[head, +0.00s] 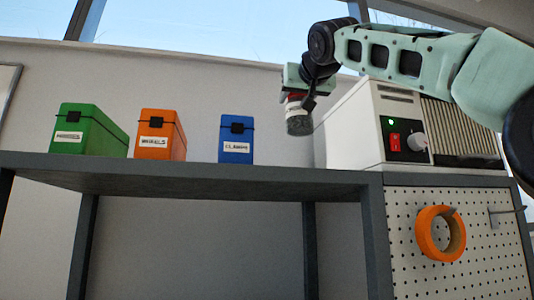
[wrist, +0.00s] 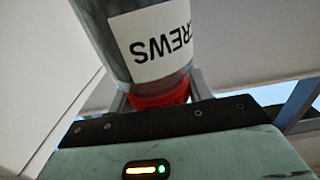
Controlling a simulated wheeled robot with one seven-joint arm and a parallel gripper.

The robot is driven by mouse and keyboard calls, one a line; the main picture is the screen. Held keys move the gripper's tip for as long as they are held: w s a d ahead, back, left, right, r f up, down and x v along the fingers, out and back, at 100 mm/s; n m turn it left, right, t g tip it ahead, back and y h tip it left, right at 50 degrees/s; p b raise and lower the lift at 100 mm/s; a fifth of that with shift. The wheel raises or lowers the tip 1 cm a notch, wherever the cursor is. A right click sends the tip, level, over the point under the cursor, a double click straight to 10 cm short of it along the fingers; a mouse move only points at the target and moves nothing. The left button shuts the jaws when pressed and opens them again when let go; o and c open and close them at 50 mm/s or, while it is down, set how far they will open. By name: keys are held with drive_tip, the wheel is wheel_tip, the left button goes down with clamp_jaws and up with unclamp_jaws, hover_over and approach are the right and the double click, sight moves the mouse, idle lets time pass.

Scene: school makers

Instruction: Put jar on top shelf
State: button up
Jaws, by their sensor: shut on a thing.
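The jar (head: 299,118) hangs from my gripper (head: 297,97) in the head view, above the shelf height and just left of the white machine. In the wrist view the jar (wrist: 155,45) is dark grey with a white label reading "SCREWS", and a red lid (wrist: 160,94) sits between my fingers. My gripper is shut on the jar at its lid end. The grey top shelf (head: 200,175) is below and to the left of the jar, with bare room between the blue box and the white machine.
On the shelf stand a green box (head: 93,131), an orange box (head: 160,135) and a blue box (head: 236,139). A white machine (head: 355,120) with a red switch stands at the right. Below it is a pegboard (head: 400,220) with an orange tape roll (head: 427,246).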

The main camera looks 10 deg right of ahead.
sight(299, 136)
drive_tip(key=shift+f+b, duration=1.1)
drive_tip(key=shift+f, duration=3.55)
drive_tip(key=shift+f, duration=0.1)
drive_tip(key=shift+f, duration=0.15)
drive_tip(key=o, duration=1.3)
drive_tip(key=shift+c, duration=0.2)
drive_tip(key=s+b, duration=0.5)
drive_tip(key=s, duration=0.7)
drive_tip(key=shift+r, duration=0.2)
